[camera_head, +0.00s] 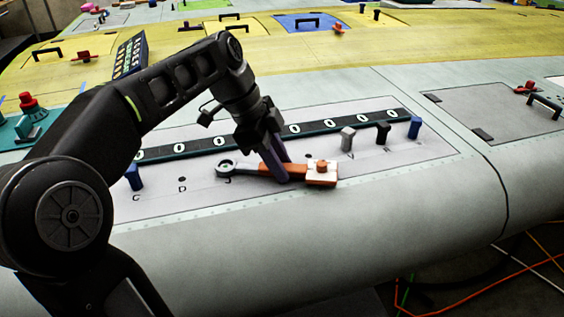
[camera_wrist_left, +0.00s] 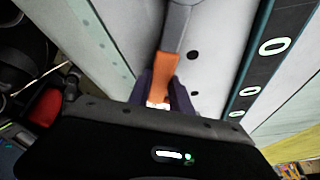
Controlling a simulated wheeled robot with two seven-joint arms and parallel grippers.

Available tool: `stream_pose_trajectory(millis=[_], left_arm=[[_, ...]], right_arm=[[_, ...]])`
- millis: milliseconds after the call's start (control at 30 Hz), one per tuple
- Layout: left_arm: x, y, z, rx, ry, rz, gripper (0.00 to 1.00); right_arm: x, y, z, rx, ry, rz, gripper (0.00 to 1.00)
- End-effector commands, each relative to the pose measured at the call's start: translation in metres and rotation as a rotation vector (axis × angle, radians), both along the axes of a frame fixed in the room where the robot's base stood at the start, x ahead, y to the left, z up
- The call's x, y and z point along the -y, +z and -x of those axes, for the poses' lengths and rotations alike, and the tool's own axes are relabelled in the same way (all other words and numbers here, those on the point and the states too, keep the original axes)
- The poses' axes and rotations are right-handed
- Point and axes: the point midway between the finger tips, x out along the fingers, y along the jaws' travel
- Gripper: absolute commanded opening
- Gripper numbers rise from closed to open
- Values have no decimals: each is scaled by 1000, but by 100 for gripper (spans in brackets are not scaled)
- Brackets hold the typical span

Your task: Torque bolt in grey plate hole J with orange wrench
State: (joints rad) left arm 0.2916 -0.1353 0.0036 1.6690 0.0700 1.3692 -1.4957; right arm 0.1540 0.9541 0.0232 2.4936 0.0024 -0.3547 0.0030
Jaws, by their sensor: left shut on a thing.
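The orange wrench (camera_head: 259,170) lies low over the grey plate (camera_head: 210,192). Its dark ring end is at the left, just above a partly hidden letter that may be J; I cannot tell whether a bolt sits inside the ring. Its orange and white handle end (camera_head: 321,173) points right. My left gripper (camera_head: 283,177) is shut on the handle. In the left wrist view the orange handle (camera_wrist_left: 164,74) sits between the fingers (camera_wrist_left: 161,96), with the grey shaft running upward; the ring is out of that frame. My right gripper is not in view.
A dark strip with white rings (camera_head: 222,142) runs behind the wrench. Blue pegs (camera_head: 415,127) stand at both ends of the plate, with a grey peg (camera_head: 347,138) and a black peg (camera_head: 382,132) at right. Open holes (camera_head: 182,180) show nearby. The wing front curves down.

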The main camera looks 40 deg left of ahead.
Motion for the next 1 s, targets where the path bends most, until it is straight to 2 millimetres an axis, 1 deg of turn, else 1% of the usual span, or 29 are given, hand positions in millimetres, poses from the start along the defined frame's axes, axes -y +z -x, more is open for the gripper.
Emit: stream_pose_trajectory(millis=[33, 67, 100, 633, 800, 1000], left_arm=[[9, -34, 21, -112, -31, 20, 0], [8, -34, 21, -112, -31, 20, 0], [8, -27, 21, -111, -31, 19, 0], [10, 36, 19, -102, -30, 21, 0], [11, 45, 18, -97, -31, 21, 0], [11, 44, 18, -94, -31, 20, 0]], right_arm=[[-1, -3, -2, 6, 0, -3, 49], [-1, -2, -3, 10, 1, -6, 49], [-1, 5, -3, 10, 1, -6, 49], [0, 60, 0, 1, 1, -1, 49], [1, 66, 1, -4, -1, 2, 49], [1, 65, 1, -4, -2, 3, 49]])
